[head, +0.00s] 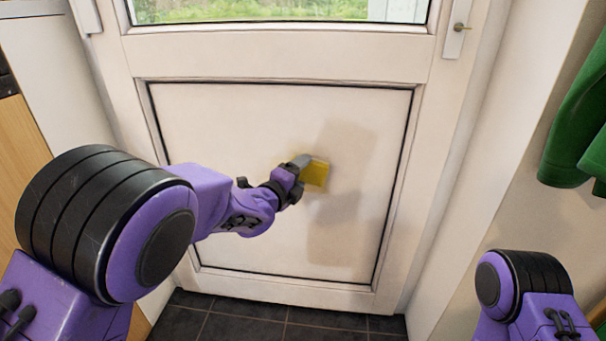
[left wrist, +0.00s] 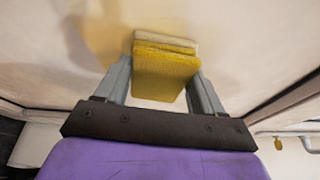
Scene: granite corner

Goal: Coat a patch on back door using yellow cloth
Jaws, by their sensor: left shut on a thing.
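The back door (head: 230,120) is white with a recessed lower panel. A darker beige patch (head: 340,215) shows on the panel's right half, partly behind the cloth. My left gripper (head: 301,162) is shut on the folded yellow cloth (head: 316,174) and holds it at the panel, beside the patch's left edge. In the left wrist view the yellow cloth (left wrist: 166,70) sits between the two grey fingers, with its far end at the door surface. I cannot tell how firmly it touches. My right gripper is out of view; only part of my right arm shows at lower right.
A window fills the door's top, with a handle (head: 459,27) at upper right. A green garment (head: 580,125) hangs on the right wall. A wooden cabinet side (head: 22,150) stands at left. The floor has dark tiles (head: 250,328).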

